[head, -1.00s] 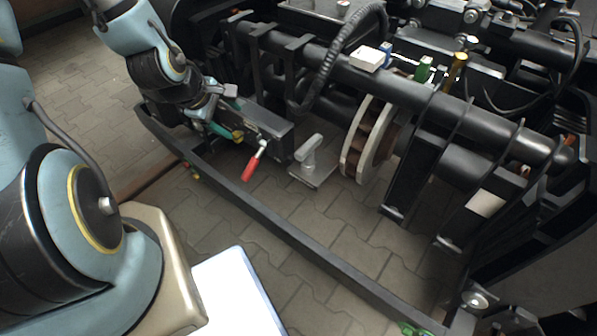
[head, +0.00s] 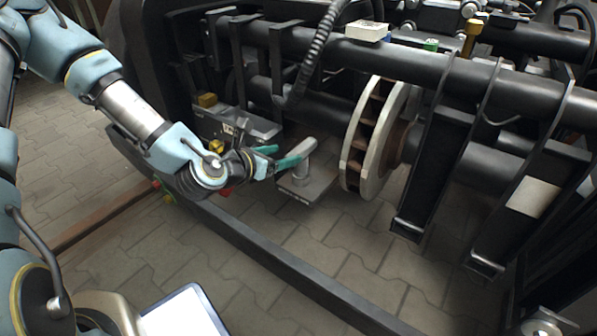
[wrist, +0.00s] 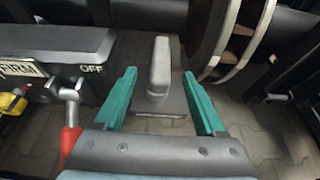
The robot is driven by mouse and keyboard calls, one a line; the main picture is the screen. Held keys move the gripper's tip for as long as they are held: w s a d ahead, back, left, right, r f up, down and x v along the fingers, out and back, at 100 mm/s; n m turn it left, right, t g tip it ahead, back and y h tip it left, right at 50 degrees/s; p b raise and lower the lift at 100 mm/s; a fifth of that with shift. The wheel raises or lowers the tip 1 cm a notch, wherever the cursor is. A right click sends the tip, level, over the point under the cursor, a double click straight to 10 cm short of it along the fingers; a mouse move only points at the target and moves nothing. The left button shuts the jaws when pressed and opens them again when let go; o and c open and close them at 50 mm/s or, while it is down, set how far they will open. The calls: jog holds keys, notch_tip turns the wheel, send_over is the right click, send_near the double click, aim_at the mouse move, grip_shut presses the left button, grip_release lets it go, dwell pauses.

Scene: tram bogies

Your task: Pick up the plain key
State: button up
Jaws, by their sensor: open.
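The plain key (head: 303,160) is a grey T-shaped handle standing upright on a flat grey plate (head: 305,188), left of the brake disc. My gripper (head: 283,155) is open, with its teal fingers pointing at the key's handle. In the wrist view the key (wrist: 160,62) stands ahead, in line with the gap between the two teal fingers (wrist: 159,78). Neither finger visibly touches it. How far the key lies beyond or between the fingertips is hard to tell.
A dark block marked "OFF" (wrist: 60,45) stands left of my gripper, with a red-handled lever (wrist: 70,130) close to the left finger. The brake disc (head: 363,140) is close on the right. A black tube (head: 440,65) runs above. A low black rail (head: 270,250) crosses in front.

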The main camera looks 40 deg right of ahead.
aim_at(301, 151)
jog(key=x, duration=0.3)
jog(key=shift+d+f+b, duration=0.1)
jog(key=shift+b, duration=0.3)
jog(key=b+x, duration=0.1)
jog(key=x, duration=0.1)
jog(key=b+x, duration=0.2)
jog(key=shift+d+f, duration=0.2)
jog(key=shift+f, duration=0.2)
jog(key=shift+w+d, duration=0.1)
jog(key=shift+d, duration=0.25)
grip_shut()
dwell(0.4)
